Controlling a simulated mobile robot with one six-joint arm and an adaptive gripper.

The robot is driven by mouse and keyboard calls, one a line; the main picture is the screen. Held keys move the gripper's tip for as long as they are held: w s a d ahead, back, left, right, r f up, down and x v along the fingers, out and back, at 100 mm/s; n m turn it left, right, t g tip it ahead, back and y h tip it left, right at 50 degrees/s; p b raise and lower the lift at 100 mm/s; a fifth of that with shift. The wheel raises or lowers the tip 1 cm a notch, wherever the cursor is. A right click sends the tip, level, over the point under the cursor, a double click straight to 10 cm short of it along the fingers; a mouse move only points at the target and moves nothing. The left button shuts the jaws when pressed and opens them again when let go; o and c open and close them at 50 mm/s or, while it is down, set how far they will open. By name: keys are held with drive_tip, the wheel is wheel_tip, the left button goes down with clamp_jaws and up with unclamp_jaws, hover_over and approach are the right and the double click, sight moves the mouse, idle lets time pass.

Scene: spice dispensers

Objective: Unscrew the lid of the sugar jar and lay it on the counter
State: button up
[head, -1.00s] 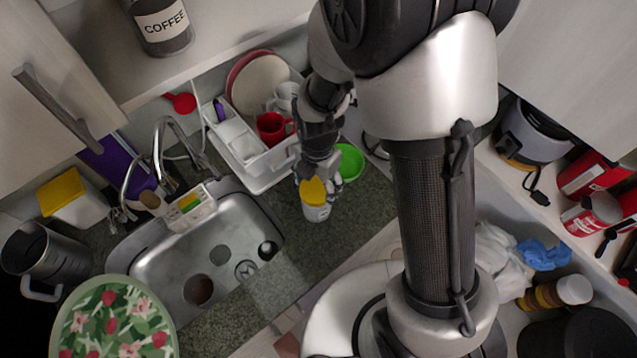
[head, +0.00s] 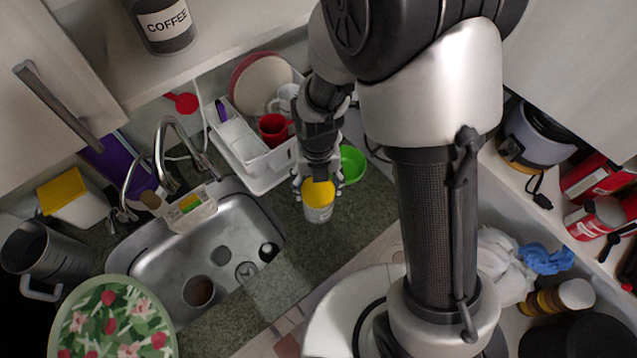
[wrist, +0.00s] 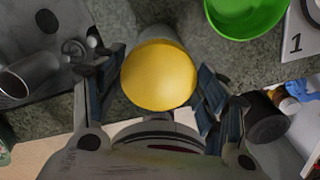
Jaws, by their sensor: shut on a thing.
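The sugar jar (head: 318,214) is a pale jar upright on the dark counter, right of the sink. Its yellow lid (head: 319,196) sits on top, and I see no gap between lid and jar. My gripper (head: 317,182) reaches it from behind in the head view. In the wrist view the round lid (wrist: 159,76) is between the two blue-padded fingers of my gripper (wrist: 156,88), which are shut on it. The jar's body is mostly hidden under the lid there. Its label is too small to read.
A green bowl (head: 351,164) stands close behind and right of the jar. A white dish rack (head: 268,172) with cups and plates is behind left. The sink (head: 215,255) lies left. Bare counter (head: 325,243) shows in front of the jar.

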drive_tip(key=shift+n+p, duration=0.3)
drive_tip(key=shift+p, duration=0.15)
drive_tip(key=p, duration=0.5)
drive_tip(key=shift+w+r, duration=0.15)
drive_tip(key=shift+w, duration=0.1)
drive_tip(key=n+p, duration=0.1)
drive_tip(key=p, duration=0.4)
drive_tip(key=shift+s+p, duration=0.25)
drive_tip(key=shift+p, duration=0.05)
drive_tip(key=p, duration=0.4)
drive_tip(key=shift+w+n, duration=0.1)
drive_tip(key=shift+n, duration=0.2)
drive_tip(key=shift+p, duration=1.75)
drive_tip(key=shift+n, duration=0.3)
drive_tip(key=o, duration=0.9)
